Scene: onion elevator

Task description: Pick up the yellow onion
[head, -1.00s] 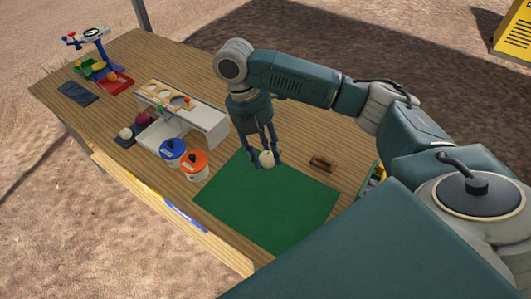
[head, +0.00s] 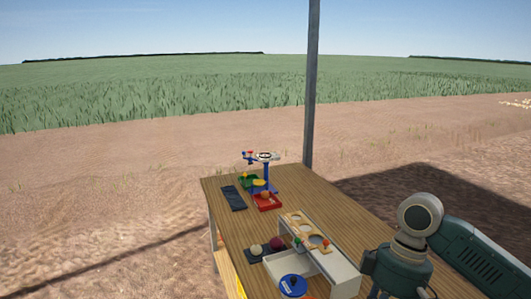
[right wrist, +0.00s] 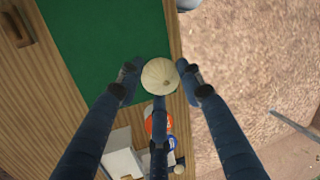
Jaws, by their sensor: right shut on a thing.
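A pale, cream-coloured onion (right wrist: 160,75) with faint stripes is held between the fingers of my right gripper (right wrist: 159,85) in the right wrist view. The fingers press on it from the sides and below in the picture. Behind it are the green mat (right wrist: 105,40) and the table's edge; its height above them is hard to tell. In the head view the right arm shows at the lower right, and its fingertips and the held onion are out of frame. Another pale onion (head: 256,250) and a purple onion (head: 277,243) sit on a dark pad. My left gripper is not in view.
On the wooden table (head: 325,203) stand a white stand with round holes (head: 345,275), a blue-lidded tub (head: 293,285), a red tray (head: 267,203), a green tray (head: 248,181) and a blue scale (head: 266,173). A post (head: 312,90) rises behind the table.

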